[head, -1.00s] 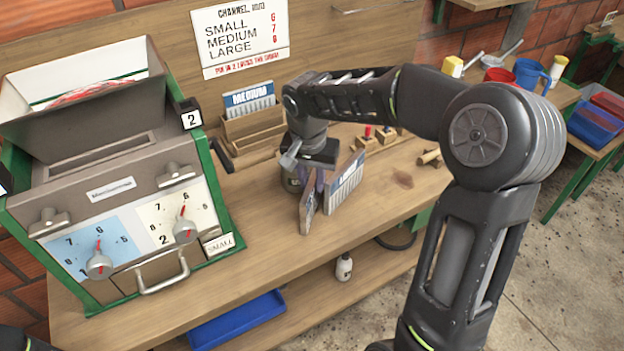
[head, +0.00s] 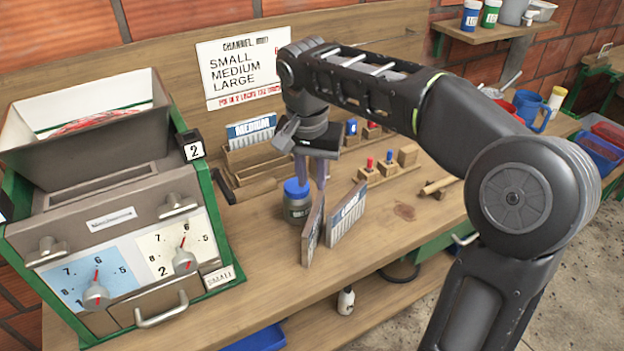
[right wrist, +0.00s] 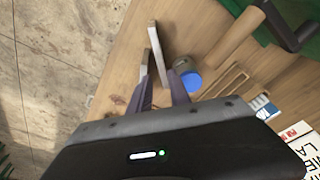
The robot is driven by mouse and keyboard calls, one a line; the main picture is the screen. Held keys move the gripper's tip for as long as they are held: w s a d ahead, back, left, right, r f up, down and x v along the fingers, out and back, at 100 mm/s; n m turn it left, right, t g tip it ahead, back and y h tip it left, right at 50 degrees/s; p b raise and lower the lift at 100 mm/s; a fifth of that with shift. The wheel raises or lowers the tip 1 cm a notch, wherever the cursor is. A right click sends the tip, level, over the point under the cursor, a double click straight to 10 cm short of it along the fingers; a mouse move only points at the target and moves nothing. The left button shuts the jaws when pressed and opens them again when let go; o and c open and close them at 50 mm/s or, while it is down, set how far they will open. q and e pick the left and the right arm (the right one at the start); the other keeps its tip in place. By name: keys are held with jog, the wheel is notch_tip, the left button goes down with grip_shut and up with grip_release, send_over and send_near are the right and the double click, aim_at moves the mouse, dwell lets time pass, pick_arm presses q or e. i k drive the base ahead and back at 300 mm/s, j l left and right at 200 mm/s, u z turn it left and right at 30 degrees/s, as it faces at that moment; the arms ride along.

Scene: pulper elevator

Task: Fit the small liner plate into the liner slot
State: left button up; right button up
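Two upright plates stand close together on the bench. One plate (head: 313,232) is turned nearly edge-on, with no readable label. The other (head: 347,215) has a white face whose wording seems to be LARGE. Both show in the right wrist view beyond the fingers, as a plate (right wrist: 157,52) and a second plate (right wrist: 144,66). I cannot tell which is the small one. My right gripper (head: 310,172) is open and empty above and behind them, fingers down. Its spread fingers (right wrist: 162,92) show in the right wrist view. I cannot make out the liner slot. My left gripper is out of view.
The green-framed machine (head: 120,225) stands left, with a SMALL tag (head: 218,278) at its lower right. A blue-lidded jar (head: 297,200) stands beside the plates. A wooden rack (head: 250,160) with a MEDIUM plate (head: 250,131) is behind. Bench room lies between machine and plates.

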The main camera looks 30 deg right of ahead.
aim_at(110, 225)
jog(key=l+u, duration=0.3)
jog(key=k+l+u, duration=0.15)
jog(key=l+u, duration=0.15)
jog(key=k+l+u, duration=0.15)
jog(key=l+u, duration=0.15)
jog(key=l, duration=0.15)
jog(key=k+l+u, duration=0.15)
jog(key=l+u, duration=0.15)
